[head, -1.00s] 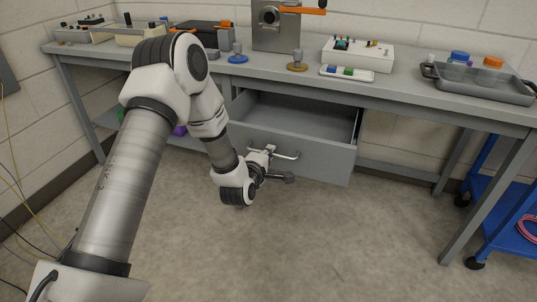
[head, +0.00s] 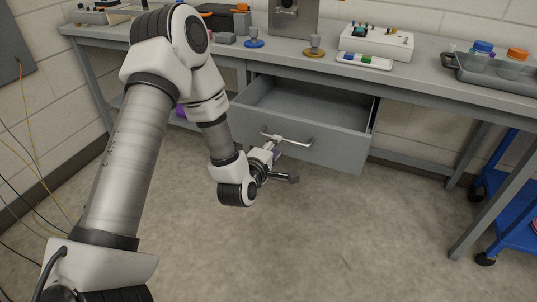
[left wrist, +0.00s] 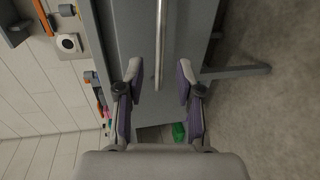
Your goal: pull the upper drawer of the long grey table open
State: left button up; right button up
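The long grey table (head: 420,88) stands against the wall. Its upper drawer (head: 312,138) is pulled well out, and its empty inside shows. The drawer's bar handle (head: 290,141) is on its front, and in the left wrist view the handle (left wrist: 160,45) runs down the picture. My left gripper (head: 282,163) is just in front of and below the handle in the head view. In the left wrist view its two fingers (left wrist: 158,78) are wide apart, with the handle's end showing between them and touching neither. My right gripper is in no view.
On the tabletop are a white control box (head: 376,42), a small tray with colored pieces (head: 363,61) and a dark tray with bottles (head: 490,76). A blue cart (head: 508,205) stands at the right. The floor before the drawer is clear.

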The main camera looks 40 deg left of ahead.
pick_arm(q)
jog(key=v, duration=0.5)
jog(key=shift+s, duration=0.3)
jog(key=s+d+f+m+g+h, duration=0.2)
jog(key=s+d+f+m+g, duration=0.3)
jog(key=f, duration=0.5)
jog(key=s+d+f+m+g+h, duration=0.25)
jog(key=s+d+f, duration=0.3)
jog(key=f, duration=0.55)
jog(key=s+d+f+m+g, duration=0.1)
jog(key=s+f+m+g, duration=0.25)
jog(key=s+m, duration=0.35)
jog(key=s+f+m+g, duration=0.35)
jog(key=s+m, duration=0.25)
jog(key=s, duration=0.3)
notch_tip(320, 180, up, 26)
jog(key=p, duration=2.5)
jog(key=shift+w+d+g+y+p, duration=0.15)
jog(key=shift+w+g+y+p, duration=0.15)
jog(key=shift+g+y+p, duration=0.05)
